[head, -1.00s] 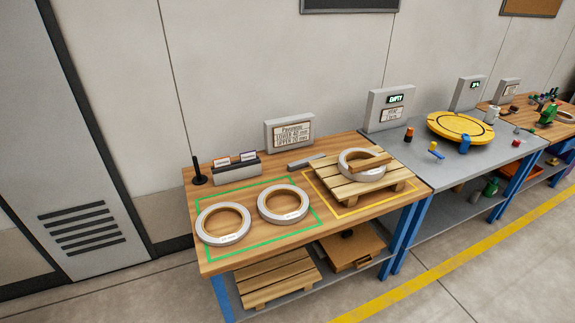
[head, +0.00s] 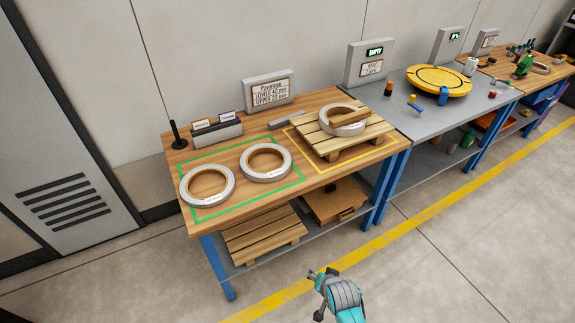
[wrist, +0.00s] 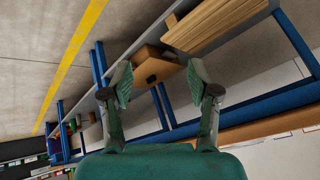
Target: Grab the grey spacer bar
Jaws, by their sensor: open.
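The grey spacer bar (head: 286,120) lies flat on the wooden bench top (head: 225,222), behind the left back corner of the small wooden pallet (head: 355,140). My gripper (head: 316,293) is in front of the bench at the bottom of the head view, well away from the bar. In the wrist view my gripper (wrist: 160,84) has its two fingers spread apart with nothing between them. The bar does not show in the wrist view.
Two coils (head: 207,186) (head: 265,162) lie in the green outline. A card holder (head: 217,134) and a sign (head: 268,89) stand behind. The lower shelf holds a pallet (head: 262,233) and a box (head: 333,201).

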